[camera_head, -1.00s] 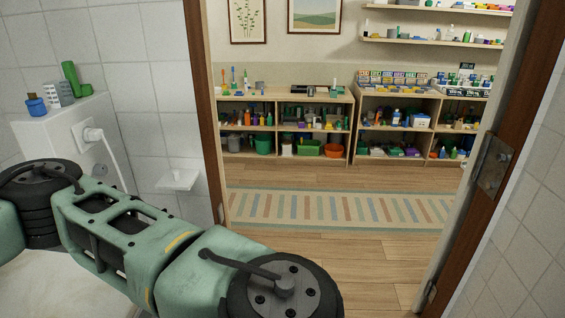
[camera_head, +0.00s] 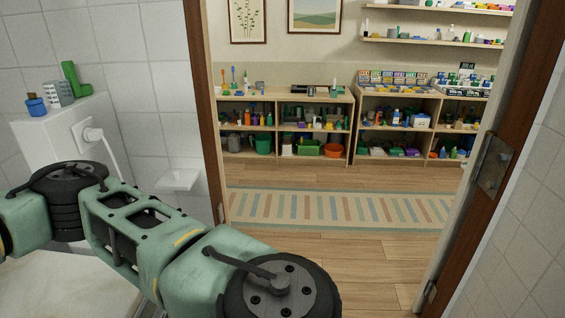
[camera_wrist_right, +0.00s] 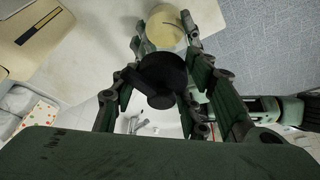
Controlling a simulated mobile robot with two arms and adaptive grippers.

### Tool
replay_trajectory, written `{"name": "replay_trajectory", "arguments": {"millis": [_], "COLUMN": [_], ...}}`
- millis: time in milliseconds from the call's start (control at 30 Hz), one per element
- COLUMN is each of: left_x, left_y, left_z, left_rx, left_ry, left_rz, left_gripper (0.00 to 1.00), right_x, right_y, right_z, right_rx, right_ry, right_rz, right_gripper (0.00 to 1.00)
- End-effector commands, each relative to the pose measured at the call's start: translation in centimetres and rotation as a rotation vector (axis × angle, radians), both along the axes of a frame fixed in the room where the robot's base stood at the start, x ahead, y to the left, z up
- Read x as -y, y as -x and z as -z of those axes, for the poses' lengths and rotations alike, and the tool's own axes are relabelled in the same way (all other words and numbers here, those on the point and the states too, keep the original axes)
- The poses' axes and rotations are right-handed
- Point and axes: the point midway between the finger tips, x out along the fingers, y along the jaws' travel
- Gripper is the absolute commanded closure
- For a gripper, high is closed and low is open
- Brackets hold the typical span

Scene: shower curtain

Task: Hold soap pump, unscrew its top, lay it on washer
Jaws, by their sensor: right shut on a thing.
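In the right wrist view my right gripper (camera_wrist_right: 166,36) is closed around the soap pump. Its fingertips lie on either side of a round, pale yellow body (camera_wrist_right: 163,27). A black pump top (camera_wrist_right: 161,74) shows between the fingers, nearer the palm. Whether the top still sits on the body cannot be told from this angle. My left arm crosses the lower left of the head view, but its gripper is out of view. I cannot pick out the washer with certainty.
A basin with a metal tap (camera_wrist_right: 138,124) lies beyond the right gripper. In the head view, a white box unit (camera_head: 60,132) carries a blue pot (camera_head: 36,105) and a green item (camera_head: 75,80). Beyond the doorway, a striped rug (camera_head: 340,209) lies before stocked shelves (camera_head: 285,130).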

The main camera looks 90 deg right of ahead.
Motion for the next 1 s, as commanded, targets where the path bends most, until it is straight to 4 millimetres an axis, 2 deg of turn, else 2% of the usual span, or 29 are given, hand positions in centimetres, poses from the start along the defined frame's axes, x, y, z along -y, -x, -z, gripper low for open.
{"name": "replay_trajectory", "arguments": {"millis": [33, 67, 333, 367, 500, 600, 1000], "left_x": [-0.02, -0.02, -0.02, -0.02, -0.04, -0.06, -0.05], "left_y": [0.12, 0.11, 0.09, 0.09, 0.05, 0.02, 0.01], "left_z": [0.25, 0.25, 0.23, 0.23, 0.23, 0.25, 0.29], "left_rx": [-0.006, -0.006, -0.005, -0.005, -0.004, -0.004, -0.002], "left_ry": [-0.001, -0.001, -0.001, -0.001, -0.001, -0.002, -0.005], "left_rz": [0.002, 0.002, 0.001, 0.001, 0.0, -0.001, -0.002], "left_gripper": [0.96, 0.96, 0.96, 0.96, 0.96, 0.96, 0.96], "right_x": [0.39, 0.4, 0.39, 0.39, 0.36, 0.28, 0.12], "right_y": [0.01, -0.01, -0.04, -0.04, -0.02, -0.03, -0.05], "right_z": [0.72, 0.7, 0.65, 0.64, 0.56, 0.43, 0.14], "right_rx": [-0.01, -0.01, -0.008, -0.008, -0.008, -0.006, -0.002], "right_ry": [0.013, 0.013, 0.014, 0.014, 0.013, 0.01, 0.005], "right_rz": [-0.021, -0.033, -0.051, -0.051, -0.051, -0.052, -0.054], "right_gripper": [0.91, 0.96, 0.96, 0.58, 0.46, 0.38, 0.38]}}
